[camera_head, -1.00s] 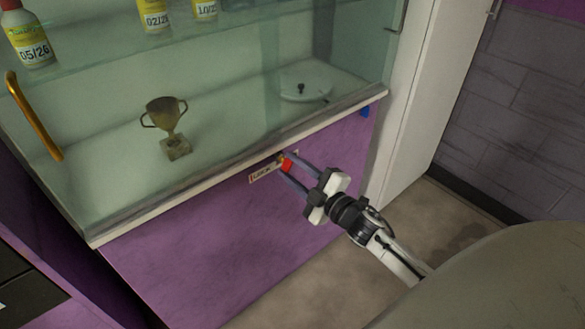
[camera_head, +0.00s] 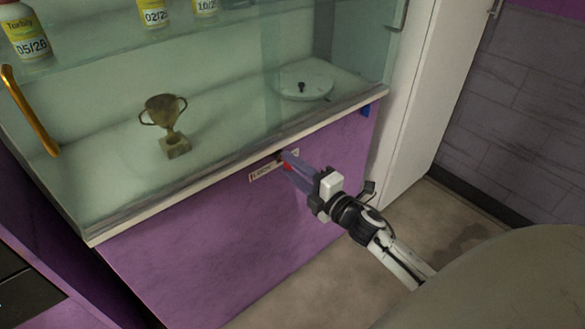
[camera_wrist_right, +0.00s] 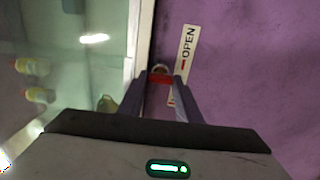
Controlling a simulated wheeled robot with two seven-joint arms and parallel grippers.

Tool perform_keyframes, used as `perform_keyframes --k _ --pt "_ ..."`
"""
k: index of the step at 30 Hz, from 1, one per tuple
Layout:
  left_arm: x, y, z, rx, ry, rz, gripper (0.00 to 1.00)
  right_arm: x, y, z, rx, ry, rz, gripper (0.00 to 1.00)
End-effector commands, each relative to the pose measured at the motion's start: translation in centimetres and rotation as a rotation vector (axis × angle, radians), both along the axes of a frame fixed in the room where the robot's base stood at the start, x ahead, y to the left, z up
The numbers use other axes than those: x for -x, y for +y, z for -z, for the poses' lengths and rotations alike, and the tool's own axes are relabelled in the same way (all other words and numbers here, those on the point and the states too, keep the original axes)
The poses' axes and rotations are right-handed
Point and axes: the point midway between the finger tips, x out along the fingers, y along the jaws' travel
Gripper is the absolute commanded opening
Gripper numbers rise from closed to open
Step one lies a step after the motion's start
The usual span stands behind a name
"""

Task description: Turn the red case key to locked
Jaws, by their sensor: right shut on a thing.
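The red case key (camera_head: 288,168) sits on the purple front panel, just below the glass case's lower rail. My right gripper (camera_head: 287,162) is shut on it, and its fingers hide much of the key in the head view. In the right wrist view the key (camera_wrist_right: 160,79) shows as a red bar between the fingertips (camera_wrist_right: 160,82). A pale label (camera_head: 262,174) lies behind the key, with lettering that seems to start "LOCK". In the wrist view the label (camera_wrist_right: 187,55) reads "OPEN" beside a red mark. My left gripper is not in view.
The glass case holds a trophy (camera_head: 166,125), a round white plate (camera_head: 305,85) and bottles (camera_head: 27,38) on a shelf. A gold handle (camera_head: 30,112) is at the left. A blue item (camera_head: 366,110) is at the panel's right edge. Floor right of the panel is clear.

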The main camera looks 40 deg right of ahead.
Motion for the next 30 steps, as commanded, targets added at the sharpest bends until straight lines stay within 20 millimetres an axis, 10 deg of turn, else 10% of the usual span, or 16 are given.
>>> perform_keyframes --k 11,12,15,30 --pt "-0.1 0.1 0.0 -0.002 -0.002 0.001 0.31 0.0 0.0 0.1 0.009 0.0 -0.001 0.09" --pt "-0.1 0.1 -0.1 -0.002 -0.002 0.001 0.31 0.0 0.0 0.1 0.009 0.0 -0.001 0.33" --pt "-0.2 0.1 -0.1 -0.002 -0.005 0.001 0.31 0.0 0.0 0.1 0.009 0.0 -0.001 0.5" --pt "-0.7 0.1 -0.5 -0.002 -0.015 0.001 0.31 2.2 -0.1 0.1 0.005 0.003 -0.001 0.5"
